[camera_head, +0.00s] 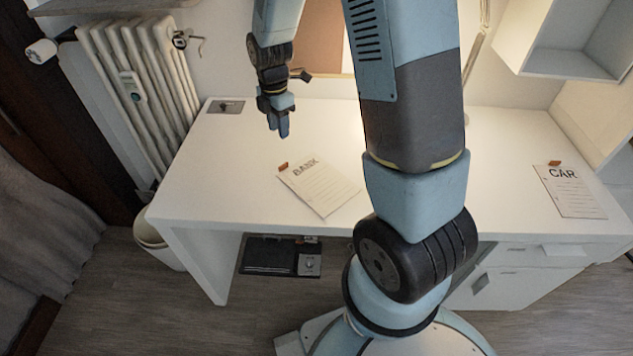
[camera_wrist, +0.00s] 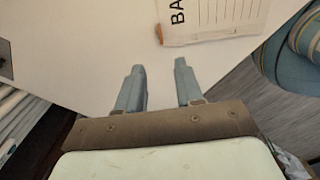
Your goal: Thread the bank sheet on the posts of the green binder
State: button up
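The bank sheet (camera_head: 318,190) is a white lined page marked BANK, lying flat on the white desk left of my arm. A small orange-brown tab (camera_head: 283,166) sits at its upper left corner. In the wrist view, part of the bank sheet (camera_wrist: 228,15) shows beyond the fingers, with its tab (camera_wrist: 159,34) nearest to them. My gripper (camera_head: 283,130) is above the desk, up and left of the sheet and apart from it. In the wrist view my gripper (camera_wrist: 160,72) has its fingers apart with nothing between them. I cannot make out a green binder in either view.
A second sheet marked CAR (camera_head: 572,192) lies at the desk's right side. A grey plate (camera_head: 226,106) is set in the desk's (camera_head: 220,160) back left corner. A radiator (camera_head: 145,75) stands left of the desk, and an open shelf (camera_head: 575,50) hangs at the upper right.

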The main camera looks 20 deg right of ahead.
jog(key=shift+d+f, duration=0.15)
jog(key=shift+f, duration=6.6)
jog(key=shift+c, duration=0.3)
grip_shut()
